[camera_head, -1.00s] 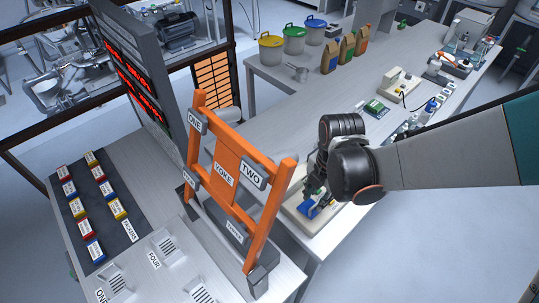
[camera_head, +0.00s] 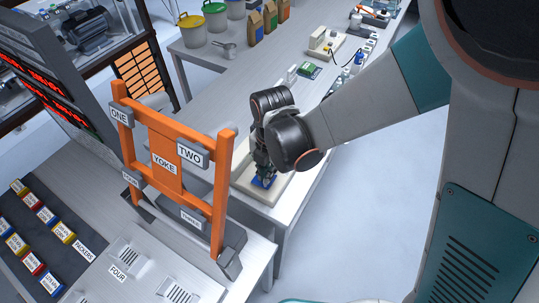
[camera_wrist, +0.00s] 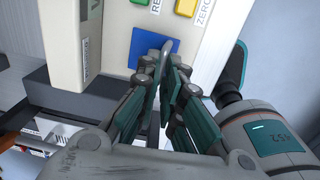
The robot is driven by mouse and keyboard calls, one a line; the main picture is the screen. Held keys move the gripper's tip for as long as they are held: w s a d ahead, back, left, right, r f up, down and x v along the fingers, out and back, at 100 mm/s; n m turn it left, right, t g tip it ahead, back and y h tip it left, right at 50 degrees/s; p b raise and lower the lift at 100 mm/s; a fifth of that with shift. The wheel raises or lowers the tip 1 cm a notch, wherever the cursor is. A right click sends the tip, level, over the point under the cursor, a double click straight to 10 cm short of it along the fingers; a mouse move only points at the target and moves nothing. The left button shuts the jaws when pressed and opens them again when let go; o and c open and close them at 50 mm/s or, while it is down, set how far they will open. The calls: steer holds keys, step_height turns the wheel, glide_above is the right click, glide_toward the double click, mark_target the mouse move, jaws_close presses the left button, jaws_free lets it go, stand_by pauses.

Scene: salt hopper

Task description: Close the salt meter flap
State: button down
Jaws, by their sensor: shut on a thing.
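The salt meter (camera_wrist: 203,43) is a pale beige instrument with a blue square, a green button and a yellow button marked ZERO. In the head view the meter (camera_head: 244,181) lies on a bench, mostly behind my arm and the orange frame. My gripper (camera_wrist: 166,66) has its fingertips together over the blue square (camera_wrist: 140,48). A thin grey piece (camera_wrist: 166,45) stands edge-on between the tips; it looks like the flap, but its angle is hard to tell. In the head view my gripper (camera_head: 264,172) is at the meter, its fingers small and partly hidden.
The orange YOKE frame (camera_head: 165,150) stands close left of my gripper on the front table. Tubs (camera_head: 214,16), bags, a metal scoop (camera_head: 227,50) and other instruments (camera_head: 325,40) stand further along the bench. The floor right of the bench (camera_head: 375,210) is clear.

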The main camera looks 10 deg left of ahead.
steer(key=shift+s+d+f+t+y+b, duration=0.15)
steer(key=shift+d+f+t+y+b, duration=0.15)
steer(key=shift+d+f+y+b, duration=0.45)
steer(key=shift+s+a+r+b, duration=0.1)
steer(key=shift+a+r+b, duration=0.15)
steer(key=shift+r+b, duration=0.1)
steer(key=c, duration=1.8)
jaws_free()
steer(key=shift+o, duration=0.2)
